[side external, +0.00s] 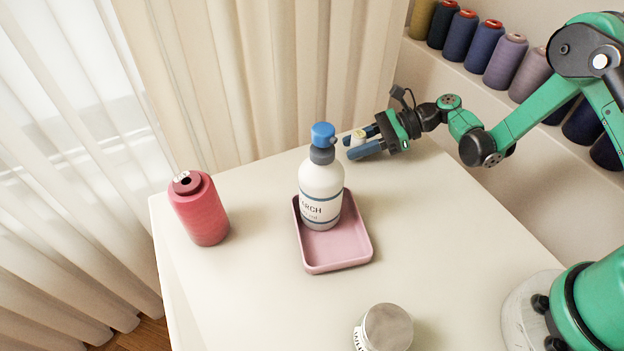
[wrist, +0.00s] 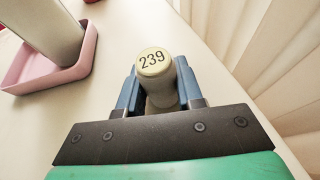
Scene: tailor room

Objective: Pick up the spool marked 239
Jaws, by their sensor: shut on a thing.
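The spool marked 239 (wrist: 154,62) is between the fingers in the wrist view, its pale round top with the black number facing the camera. In the side external view a small part of the pale spool (side external: 358,136) shows between the fingers. My gripper (side external: 362,141) is shut on this spool, at the far edge of the table beyond the white bottle. It also shows in the wrist view (wrist: 157,90), with a blue finger on each side of the spool. I cannot tell whether the spool's base touches the table.
A white bottle with a blue cap (side external: 321,190) stands in a pink tray (side external: 338,266), left of my gripper. A red spool (side external: 199,210) stands at the table's left edge. A silver-lidded jar (side external: 386,328) stands at the front. Thread cones line a shelf (side external: 450,62) behind; curtains hang beside.

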